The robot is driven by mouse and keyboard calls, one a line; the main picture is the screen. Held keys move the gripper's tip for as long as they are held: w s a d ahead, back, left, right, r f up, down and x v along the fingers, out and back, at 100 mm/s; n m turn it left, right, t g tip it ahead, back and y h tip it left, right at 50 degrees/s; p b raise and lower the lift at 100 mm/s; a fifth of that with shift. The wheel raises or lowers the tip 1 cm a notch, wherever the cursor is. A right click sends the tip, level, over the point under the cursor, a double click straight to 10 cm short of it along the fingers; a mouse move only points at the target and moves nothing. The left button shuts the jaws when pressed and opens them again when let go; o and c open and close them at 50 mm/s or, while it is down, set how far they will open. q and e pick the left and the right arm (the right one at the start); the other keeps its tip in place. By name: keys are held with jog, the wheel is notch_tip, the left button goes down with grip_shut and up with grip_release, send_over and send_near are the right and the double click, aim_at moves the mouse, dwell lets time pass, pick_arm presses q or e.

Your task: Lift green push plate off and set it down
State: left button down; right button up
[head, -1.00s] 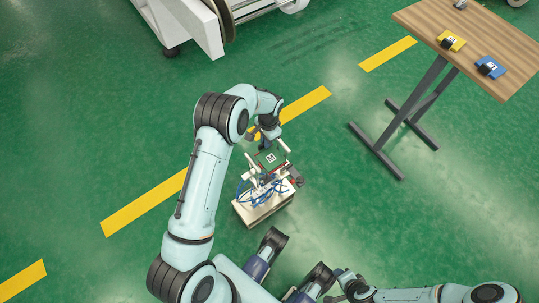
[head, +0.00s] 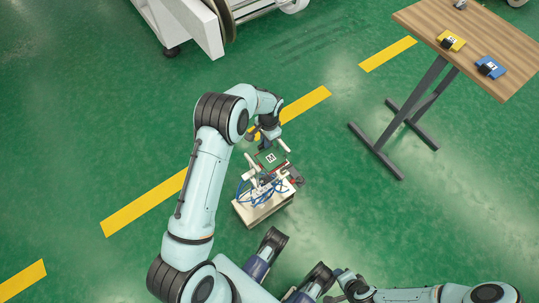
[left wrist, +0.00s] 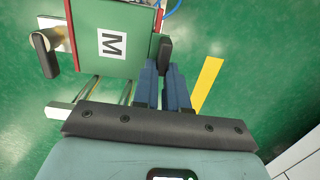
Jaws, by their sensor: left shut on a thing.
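The green push plate (head: 262,159), with a white M label, is at the top of a small white fixture (head: 262,207) on the floor. In the left wrist view the plate (left wrist: 88,62) fills the top left, with red strips at its sides. My left gripper (head: 265,146) is at the plate's far edge. In the left wrist view its blue fingers (left wrist: 161,72) are shut at the plate's right end, by a black grip (left wrist: 165,50); the exact contact is hidden. My right gripper (head: 343,285) is low in the head view, its jaws unclear.
Blue hoses (head: 246,190) and white posts crowd the fixture. A wooden table (head: 475,35) at the upper right carries a yellow block (head: 451,41) and a blue block (head: 490,67). White machinery (head: 190,25) stands at the top. Green floor around the fixture is clear.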

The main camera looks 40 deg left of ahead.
pick_arm(q)
jog(key=shift+r, duration=0.1)
dwell(0.4)
jog(key=shift+r+p, duration=1.6)
jog(key=shift+r, duration=1.1)
